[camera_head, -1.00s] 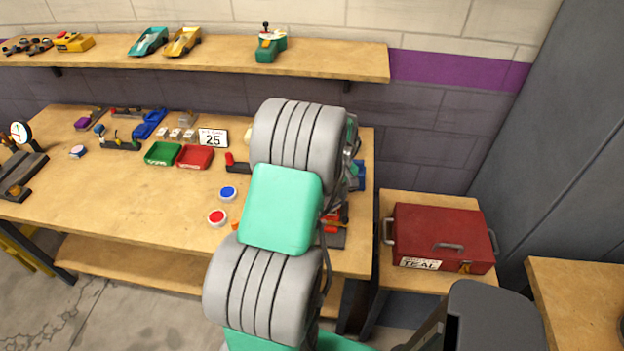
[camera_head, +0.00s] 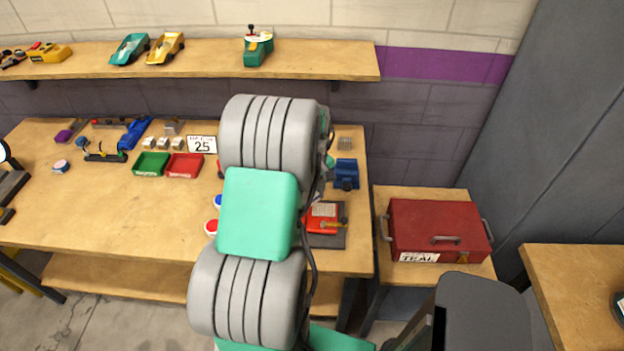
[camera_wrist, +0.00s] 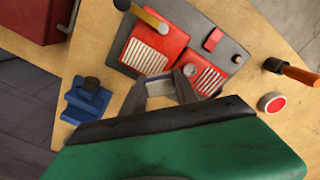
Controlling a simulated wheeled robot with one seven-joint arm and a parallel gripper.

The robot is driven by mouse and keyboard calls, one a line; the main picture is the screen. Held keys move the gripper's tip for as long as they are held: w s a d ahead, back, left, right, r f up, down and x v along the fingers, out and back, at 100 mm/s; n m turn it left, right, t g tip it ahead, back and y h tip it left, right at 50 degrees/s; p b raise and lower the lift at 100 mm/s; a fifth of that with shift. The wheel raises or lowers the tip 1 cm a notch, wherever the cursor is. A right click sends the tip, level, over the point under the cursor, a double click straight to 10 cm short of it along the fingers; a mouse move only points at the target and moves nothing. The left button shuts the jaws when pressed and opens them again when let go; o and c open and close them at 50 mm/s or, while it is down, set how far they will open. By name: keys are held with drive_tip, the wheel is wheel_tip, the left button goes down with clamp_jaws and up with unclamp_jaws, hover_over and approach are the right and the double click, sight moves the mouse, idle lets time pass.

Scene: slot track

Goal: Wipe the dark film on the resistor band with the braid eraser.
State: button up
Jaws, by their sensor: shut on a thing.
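My gripper (camera_wrist: 161,90) is shut on a small pale grey block, which appears to be the braid eraser (camera_wrist: 161,87), in the wrist view. The red controller (camera_wrist: 180,42) lies in front of the fingertips on a dark grey base. It shows two pale ribbed strips, a left one (camera_wrist: 145,57) and a right one (camera_wrist: 210,80); which is the resistor band I cannot tell. No dark film can be made out at this size. The held block looks apart from both strips, but its height is unclear. In the head view the controller (camera_head: 320,218) shows right of my arm, which hides my gripper.
A blue fixture (camera_wrist: 87,101) stands left of the gripper in the wrist view. A red-topped cup (camera_wrist: 272,102) and an orange-handled tool (camera_wrist: 292,70) lie to the right. In the head view, green (camera_head: 151,163) and red (camera_head: 185,165) trays and a red toolbox (camera_head: 440,230) stand apart.

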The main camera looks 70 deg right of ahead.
drive_tip(key=shift+a+r, duration=0.2)
drive_tip(key=shift+r, duration=0.3)
drive_tip(key=shift+w+r+p, duration=0.15)
drive_tip(key=shift+r+p, duration=0.55)
drive_tip(key=shift+r, duration=0.05)
drive_tip(key=shift+r+p, duration=0.9)
drive_tip(key=shift+r, duration=0.65)
drive_tip(key=shift+d, duration=0.1)
